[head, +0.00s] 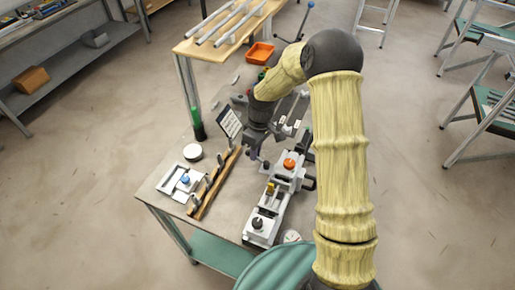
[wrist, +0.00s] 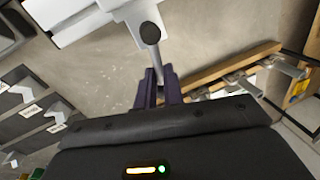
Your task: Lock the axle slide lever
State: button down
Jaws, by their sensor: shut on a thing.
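A grey frame jig (head: 262,229) stands on the workbench, with an orange knob (head: 289,163) toward its far end. In the wrist view, a lever with a dark round knob (wrist: 150,34) sticks out from a white block (wrist: 92,20). My gripper (wrist: 159,86) has its two purple fingers shut around the lever's rod, below the knob. In the head view my gripper (head: 256,153) is low beside the left side of the jig, and the lever is hard to make out there. I cannot tell the lever's lock state.
A wooden rack with upright pegs (head: 213,184) stands close to the left. Beyond it are a white fixture with a blue knob (head: 185,179), a round white lid (head: 193,152) and a green-topped bottle (head: 197,122). An orange tray (head: 260,54) lies at the back.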

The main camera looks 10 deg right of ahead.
jog(key=shift+s+a+r+n, duration=0.1)
jog(key=shift+s+a+n, duration=0.05)
jog(key=shift+n, duration=0.4)
jog(key=shift+s+a+n, duration=0.1)
jog(key=shift+a+n, duration=0.05)
jog(key=shift+n, duration=0.4)
jog(key=c, duration=1.5)
grip_release()
notch_tip(320, 180, up, 17)
jog(key=w+d+b, duration=0.1)
jog(key=w+b, duration=0.1)
jog(key=w, duration=0.1)
jog(key=shift+d, duration=0.25)
